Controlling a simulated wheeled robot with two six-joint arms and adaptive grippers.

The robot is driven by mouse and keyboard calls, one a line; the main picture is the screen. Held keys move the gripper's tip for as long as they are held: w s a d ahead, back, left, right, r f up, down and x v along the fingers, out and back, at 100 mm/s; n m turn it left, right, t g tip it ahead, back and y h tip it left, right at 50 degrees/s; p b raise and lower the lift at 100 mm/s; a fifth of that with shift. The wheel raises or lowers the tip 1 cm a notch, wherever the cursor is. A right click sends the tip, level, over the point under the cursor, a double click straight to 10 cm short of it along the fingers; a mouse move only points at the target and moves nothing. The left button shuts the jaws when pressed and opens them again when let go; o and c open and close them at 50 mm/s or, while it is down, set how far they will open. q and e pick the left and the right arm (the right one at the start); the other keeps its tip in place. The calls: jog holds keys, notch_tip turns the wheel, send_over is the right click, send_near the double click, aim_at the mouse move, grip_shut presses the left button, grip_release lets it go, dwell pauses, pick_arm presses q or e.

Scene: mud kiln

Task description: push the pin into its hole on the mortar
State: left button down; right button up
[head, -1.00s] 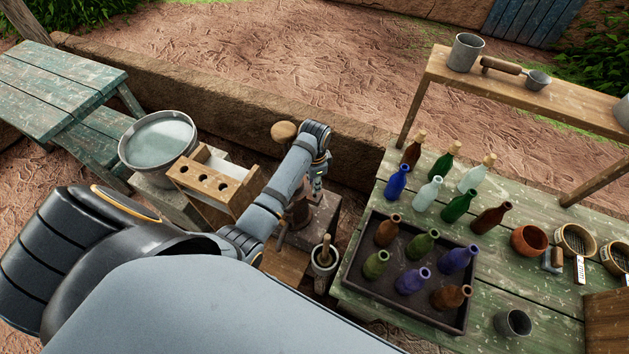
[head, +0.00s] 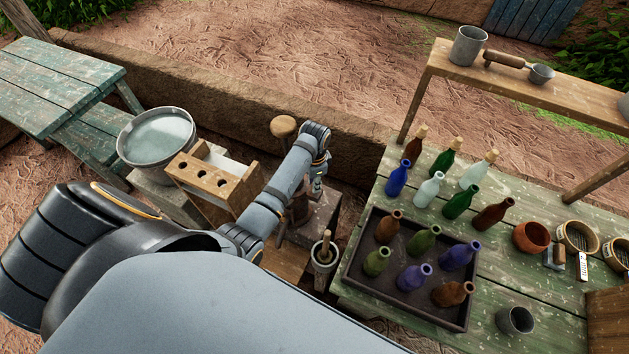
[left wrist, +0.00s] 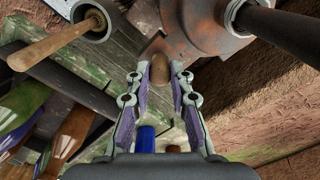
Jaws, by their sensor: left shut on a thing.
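My left gripper (head: 317,188) points down beside a rusty brown body (head: 299,208), which looks like the mortar and stands on a block. In the left wrist view, my left gripper (left wrist: 161,75) is shut on the rounded brown head of the pin (left wrist: 160,69). The rusty body (left wrist: 195,28) lies just beyond the fingertips, with a dark rod (left wrist: 285,32) sticking out of it. The pin's far end and the hole are hidden, so I cannot tell how deep the pin sits. My right gripper is not in view.
A small grey cup with a wooden pestle (head: 325,250) stands close to the right of the gripper. The green table (head: 545,290) holds a dark tray (head: 365,278) of bottles. A wooden rack with holes (head: 205,182) and a metal basin (head: 128,158) stand left.

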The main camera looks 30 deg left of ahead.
pick_arm(q)
jog(key=shift+f, duration=0.4)
jog(key=c, duration=1.1)
grip_release()
notch_tip(320, 180, up, 12)
jog(key=shift+r, duration=0.1)
